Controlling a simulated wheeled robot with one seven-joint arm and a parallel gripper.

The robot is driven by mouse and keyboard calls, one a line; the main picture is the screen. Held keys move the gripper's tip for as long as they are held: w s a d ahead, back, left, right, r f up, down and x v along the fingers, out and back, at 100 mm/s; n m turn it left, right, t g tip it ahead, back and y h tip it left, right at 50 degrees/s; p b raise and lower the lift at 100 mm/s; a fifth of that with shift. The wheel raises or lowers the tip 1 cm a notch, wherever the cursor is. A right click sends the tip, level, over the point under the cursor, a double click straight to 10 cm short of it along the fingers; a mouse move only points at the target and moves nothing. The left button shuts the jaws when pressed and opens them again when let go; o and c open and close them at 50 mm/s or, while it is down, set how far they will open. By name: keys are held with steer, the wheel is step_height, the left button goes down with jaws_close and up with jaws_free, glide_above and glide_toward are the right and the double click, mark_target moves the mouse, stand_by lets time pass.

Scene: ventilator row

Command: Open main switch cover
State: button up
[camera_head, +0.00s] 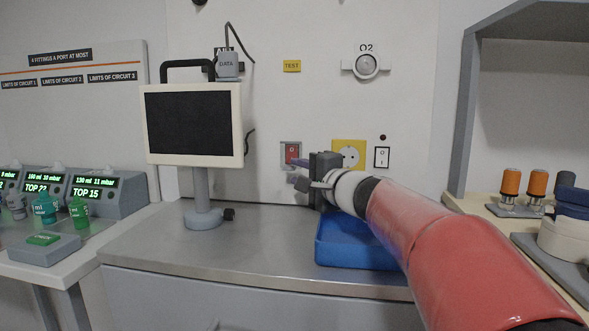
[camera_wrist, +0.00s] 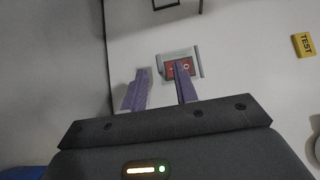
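The main switch (camera_head: 291,153) is a red rocker in a grey frame on the back wall, and a clear cover cannot be made out well over it. In the wrist view the switch (camera_wrist: 184,69) shows I and O marks, with a grey strip along its right side. My gripper (camera_head: 297,171) is at the wall just below and right of the switch in the head view. In the wrist view my gripper (camera_wrist: 162,67) has two purple fingers apart with nothing seen between them. One fingertip overlaps the switch's lower part; I cannot tell whether it touches. The other is left of the frame.
A yellow socket (camera_head: 349,153) and a white rocker switch (camera_head: 382,157) are right of my gripper. A blue tray (camera_head: 345,253) lies below my arm on the metal counter (camera_head: 270,250). A monitor (camera_head: 193,124) stands left.

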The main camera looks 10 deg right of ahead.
steer(key=shift+x, duration=1.1)
jaws_close()
steer(key=shift+s+r+p, duration=0.1)
steer(key=shift+p, duration=0.25)
